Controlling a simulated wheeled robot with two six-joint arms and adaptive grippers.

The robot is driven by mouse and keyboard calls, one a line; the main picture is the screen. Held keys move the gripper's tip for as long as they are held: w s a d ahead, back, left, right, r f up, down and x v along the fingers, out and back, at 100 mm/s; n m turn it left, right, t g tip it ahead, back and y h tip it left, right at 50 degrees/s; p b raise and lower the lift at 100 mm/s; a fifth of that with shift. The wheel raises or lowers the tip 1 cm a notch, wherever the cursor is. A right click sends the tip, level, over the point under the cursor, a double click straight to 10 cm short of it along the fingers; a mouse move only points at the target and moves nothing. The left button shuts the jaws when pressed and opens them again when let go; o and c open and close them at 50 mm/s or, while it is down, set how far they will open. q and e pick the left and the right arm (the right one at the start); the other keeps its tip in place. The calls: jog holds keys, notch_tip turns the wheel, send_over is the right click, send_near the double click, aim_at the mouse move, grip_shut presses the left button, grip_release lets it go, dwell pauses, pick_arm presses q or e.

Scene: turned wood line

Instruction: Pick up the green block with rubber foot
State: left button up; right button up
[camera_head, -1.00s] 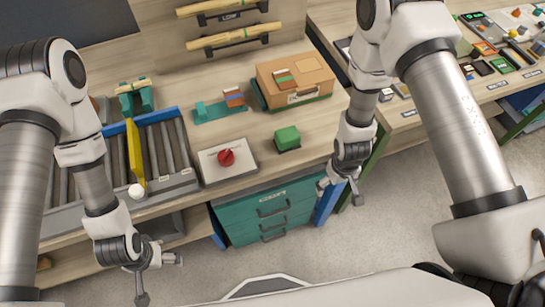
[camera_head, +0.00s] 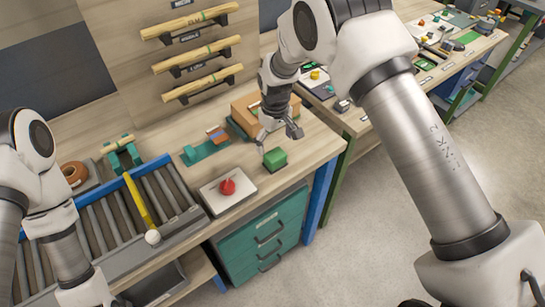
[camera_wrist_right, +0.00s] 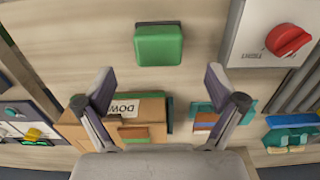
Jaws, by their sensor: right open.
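The green block (camera_head: 275,158) sits on the wooden bench top, near its front right edge. It also shows in the right wrist view (camera_wrist_right: 159,45), top centre; a thin dark layer shows at its base. My right gripper (camera_head: 279,137) is open and empty, just above and behind the block. In the right wrist view its two fingers (camera_wrist_right: 159,84) stand wide apart, with the block beyond their tips and not touching them. My left arm shows at the left of the head view, but its fingers are out of the picture.
A cardboard box (camera_head: 246,112) stands behind my right gripper. A panel with a red knob (camera_head: 227,186) lies left of the block. A roller conveyor (camera_head: 150,205) with a yellow bar is further left. A teal holder (camera_head: 205,148) stands behind the panel.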

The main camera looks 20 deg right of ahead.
aim_at(276, 153)
jog(key=shift+a, duration=0.3)
jog(key=f+p, duration=0.1)
jog(key=f, duration=0.1)
jog(key=f+p, duration=0.1)
jog(key=f, duration=0.1)
jog(key=d+f+p, duration=0.1)
jog(key=f, duration=0.1)
jog(key=shift+w+f+p, duration=0.1)
jog(key=shift+f+p, duration=0.2)
jog(key=shift+p, duration=0.05)
jog(key=shift+a+f, duration=0.1)
jog(key=shift+f, duration=0.2)
jog(key=c, duration=1.3)
